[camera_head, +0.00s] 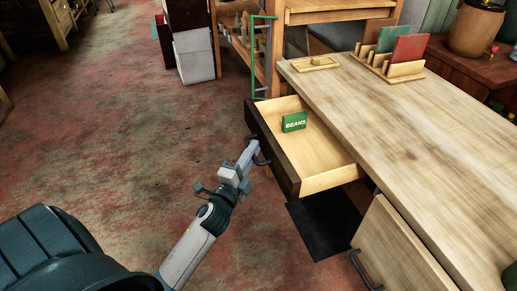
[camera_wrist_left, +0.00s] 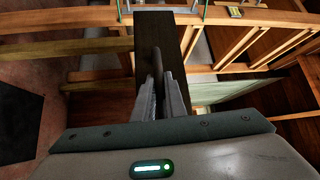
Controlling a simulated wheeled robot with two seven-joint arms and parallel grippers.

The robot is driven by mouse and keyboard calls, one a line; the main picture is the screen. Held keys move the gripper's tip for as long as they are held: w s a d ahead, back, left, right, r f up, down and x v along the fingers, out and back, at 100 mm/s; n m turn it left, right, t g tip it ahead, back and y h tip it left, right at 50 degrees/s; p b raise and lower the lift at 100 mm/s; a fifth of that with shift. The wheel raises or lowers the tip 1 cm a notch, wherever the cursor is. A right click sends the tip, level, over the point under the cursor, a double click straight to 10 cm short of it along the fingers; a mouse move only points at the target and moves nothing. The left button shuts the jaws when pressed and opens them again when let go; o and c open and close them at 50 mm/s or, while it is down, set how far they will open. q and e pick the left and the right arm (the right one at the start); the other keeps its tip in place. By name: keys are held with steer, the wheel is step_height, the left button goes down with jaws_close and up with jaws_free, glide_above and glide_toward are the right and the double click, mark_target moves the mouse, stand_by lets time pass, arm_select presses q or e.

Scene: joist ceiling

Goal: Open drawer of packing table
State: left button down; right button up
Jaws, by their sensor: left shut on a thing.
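The packing table (camera_head: 430,130) stands at the right with a pale wood top. Its drawer (camera_head: 325,160) is pulled out to the left, with a dark front and a pale wood inside. A green box marked BEANS (camera_head: 294,122) is in the drawer. My left gripper (camera_head: 254,150) is at the drawer front, shut on the dark drawer handle (camera_head: 262,156). In the left wrist view, the two fingers (camera_wrist_left: 160,95) close around the dark handle bar (camera_wrist_left: 157,62) in front of the drawer front (camera_wrist_left: 153,30). My right gripper is not in view.
A lower cabinet door with a dark handle (camera_head: 362,270) is below the table top. A wooden rack with red and green books (camera_head: 392,62) and a small wooden tray (camera_head: 316,63) are on the table. Open floor (camera_head: 120,120) lies to the left.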

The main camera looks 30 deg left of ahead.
arm_select(q)
steer(key=shift+f, duration=0.1)
steer(key=c, duration=2.1)
jaws_free()
